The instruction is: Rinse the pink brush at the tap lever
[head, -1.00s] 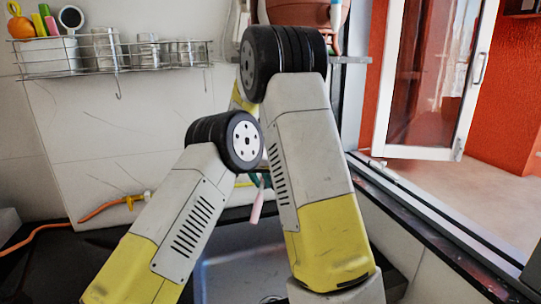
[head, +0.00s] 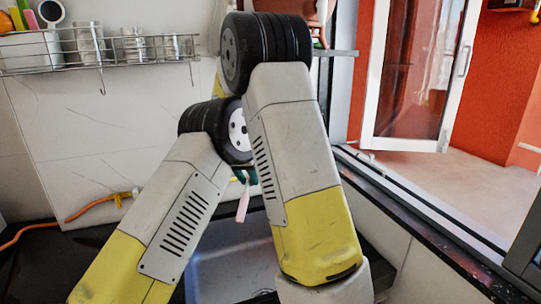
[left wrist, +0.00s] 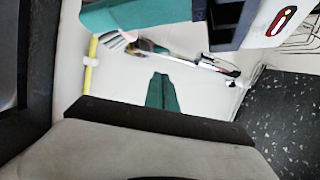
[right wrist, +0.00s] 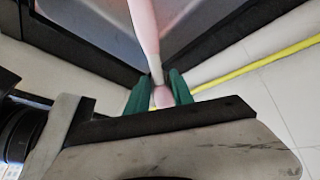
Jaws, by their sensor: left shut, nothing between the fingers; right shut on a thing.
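The pink brush (head: 243,204) hangs below my right gripper (head: 245,176) in the head view, over the sink. In the right wrist view, my right gripper (right wrist: 160,93) is shut on the pink brush (right wrist: 145,28), its green fingers on either side of the handle's narrow part. In the left wrist view, my left gripper (left wrist: 162,91) is shut and empty. A chrome lever-like part (left wrist: 190,60), probably the tap lever, lies beyond its fingertips. My arms hide the left gripper and the tap in the head view.
The sink basin (head: 215,265) lies below the arms. A wire rack (head: 100,63) with metal cups hangs on the left wall. An orange hose (head: 45,226) runs to a yellow fitting (head: 122,197). The window ledge (head: 420,215) bounds the right side.

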